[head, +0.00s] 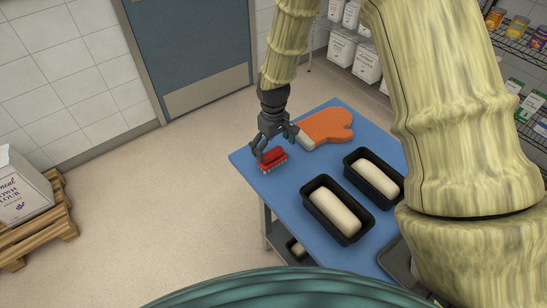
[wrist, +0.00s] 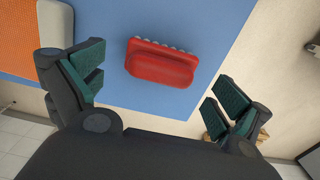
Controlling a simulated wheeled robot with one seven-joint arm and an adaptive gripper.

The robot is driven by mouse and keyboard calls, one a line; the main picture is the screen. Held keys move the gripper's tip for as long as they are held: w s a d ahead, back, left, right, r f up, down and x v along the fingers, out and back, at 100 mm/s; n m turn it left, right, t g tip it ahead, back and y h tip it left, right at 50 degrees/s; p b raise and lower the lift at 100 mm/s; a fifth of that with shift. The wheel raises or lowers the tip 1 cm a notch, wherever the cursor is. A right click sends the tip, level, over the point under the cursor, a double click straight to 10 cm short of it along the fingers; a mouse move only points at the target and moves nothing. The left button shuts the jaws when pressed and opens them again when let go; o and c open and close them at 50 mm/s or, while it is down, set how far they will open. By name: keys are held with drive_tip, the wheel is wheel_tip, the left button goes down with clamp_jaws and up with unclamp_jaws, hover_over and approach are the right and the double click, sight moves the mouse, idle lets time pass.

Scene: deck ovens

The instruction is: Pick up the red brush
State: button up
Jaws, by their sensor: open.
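The red brush (head: 272,157) lies on the blue tabletop near its far left corner, its pale bristles facing down. In the wrist view the red brush (wrist: 162,64) shows ahead of my gripper, between the two fingers and a little beyond them. My gripper (head: 272,148) is open just over the brush in the head view. In the wrist view my gripper (wrist: 158,92) has its teal-padded fingers spread wide, with nothing between the pads. I cannot tell the exact gap between fingers and brush.
An orange oven mitt (head: 326,125) with a pale cuff lies close to the right of my gripper. Two black loaf tins (head: 317,207) (head: 357,171) with dough stand on the blue table (head: 262,184). A flour sack (head: 20,190) sits on a pallet (head: 58,222) at left. Floor between is clear.

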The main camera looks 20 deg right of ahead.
sight(272, 151)
drive_tip(key=shift+a+f, duration=0.1)
drive_tip(key=shift+f, duration=0.25)
drive_tip(key=shift+w+a+f+p, duration=0.1)
drive_tip(key=shift+w+f+p, duration=0.1)
drive_tip(key=shift+f+p, duration=0.65)
drive_tip(key=shift+s+f+p, duration=0.2)
drive_tip(key=shift+f+p, duration=0.1)
drive_tip(key=shift+f, duration=0.7)
drive_tip(key=shift+w+f, duration=0.15)
drive_tip(key=shift+f, duration=0.2)
drive_tip(key=c, duration=0.9)
drive_tip(key=shift+r, duration=0.1)
drive_tip(key=shift+c, duration=0.2)
